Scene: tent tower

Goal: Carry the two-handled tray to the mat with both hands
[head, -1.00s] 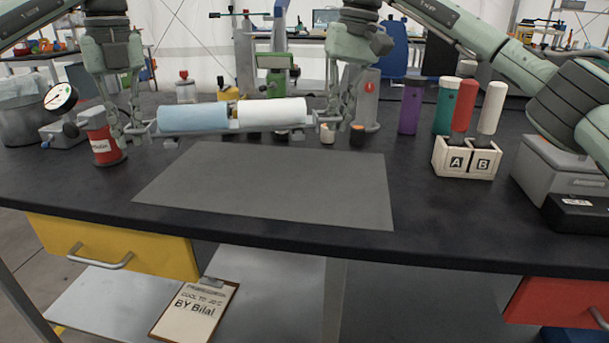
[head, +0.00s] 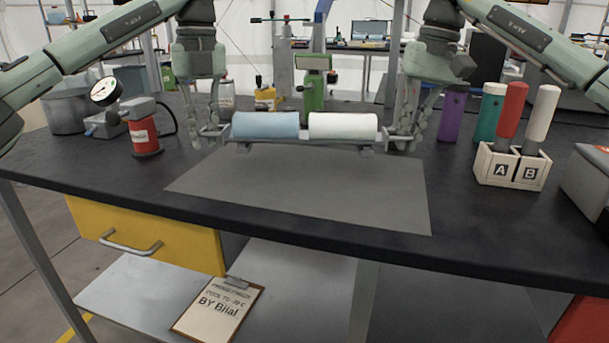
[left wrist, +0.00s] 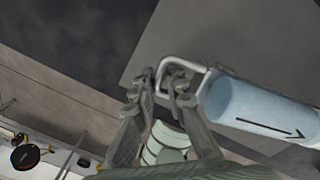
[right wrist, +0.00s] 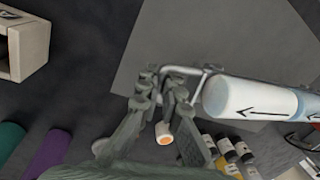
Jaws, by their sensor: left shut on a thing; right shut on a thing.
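The two-handled tray (head: 303,143) carries a blue cylinder (head: 264,125) and a white cylinder (head: 343,125), end to end. It looks level, at the far part of the grey mat (head: 310,195). Its height over the mat is hard to tell. My left gripper (head: 210,138) is shut on the left handle, which also shows in the left wrist view (left wrist: 186,63). My right gripper (head: 402,138) is shut on the right handle, seen in the right wrist view (right wrist: 185,69). The near part of the mat is bare.
A red canister (head: 144,140) stands left of the mat. A white holder marked A and B (head: 497,169) stands at the right, with purple (head: 452,115) and green (head: 489,112) bottles behind it. In the right wrist view, small bottles (right wrist: 227,148) stand near the tray.

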